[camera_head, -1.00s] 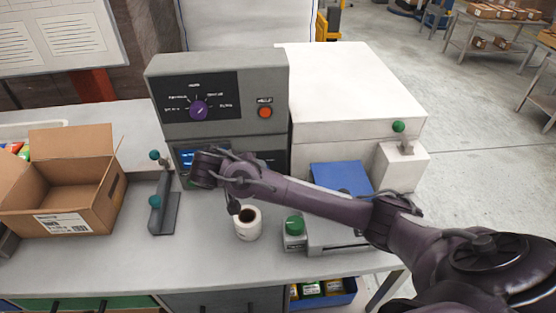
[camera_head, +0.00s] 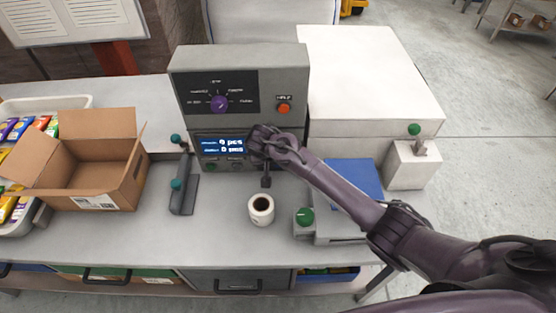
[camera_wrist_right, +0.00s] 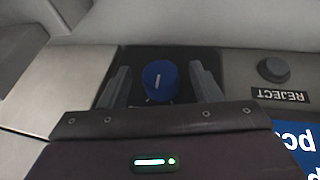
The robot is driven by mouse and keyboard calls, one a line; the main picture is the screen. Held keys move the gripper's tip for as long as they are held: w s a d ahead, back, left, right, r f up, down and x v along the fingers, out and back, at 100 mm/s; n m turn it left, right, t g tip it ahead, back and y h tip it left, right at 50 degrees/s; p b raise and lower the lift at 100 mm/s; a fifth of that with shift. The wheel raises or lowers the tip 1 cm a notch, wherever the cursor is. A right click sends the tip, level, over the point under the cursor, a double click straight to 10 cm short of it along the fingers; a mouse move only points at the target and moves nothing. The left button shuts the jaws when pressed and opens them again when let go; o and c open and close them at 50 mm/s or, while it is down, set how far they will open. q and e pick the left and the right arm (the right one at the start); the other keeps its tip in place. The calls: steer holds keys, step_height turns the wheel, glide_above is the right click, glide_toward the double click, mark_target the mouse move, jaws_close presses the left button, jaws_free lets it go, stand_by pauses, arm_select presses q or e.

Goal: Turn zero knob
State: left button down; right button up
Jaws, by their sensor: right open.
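A round blue knob (camera_wrist_right: 160,85) with a pale pointer line sits on a dark panel in the right wrist view. My right gripper (camera_wrist_right: 161,80) is open, with one finger on each side of the knob and small gaps visible. In the head view my right gripper (camera_head: 262,150) is at the grey weigher unit (camera_head: 183,120), just right of its lit display (camera_head: 222,146), and hides the blue knob. A separate purple selector knob (camera_head: 219,104) is on the upper panel. My left gripper is not in view.
A REJECT button (camera_wrist_right: 273,68) is beside the blue knob. An orange button (camera_head: 284,109) is on the upper unit. A white mug (camera_head: 261,209) stands below my gripper. A green knob (camera_head: 305,217) stands right of it. An open carton (camera_head: 100,185) is at left.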

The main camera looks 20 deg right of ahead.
steer(key=shift+f, duration=0.1)
steer(key=c, duration=1)
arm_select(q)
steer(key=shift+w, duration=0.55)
arm_select(e)
steer(key=h+b, duration=0.3)
steer(key=shift+w+a+f+n+g, duration=0.15)
steer(key=shift+a+f+n+g, duration=0.15)
steer(key=shift+g, duration=0.1)
arm_select(q)
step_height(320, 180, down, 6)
steer(key=b, duration=0.3)
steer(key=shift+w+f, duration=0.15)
arm_select(e)
steer(key=shift+a+n+g+h, duration=0.1)
steer(key=shift+n+g+h, duration=0.25)
steer(key=shift+h, duration=1.35)
arm_select(q)
steer(key=shift+b, duration=0.3)
arm_select(e)
steer(key=o, duration=1)
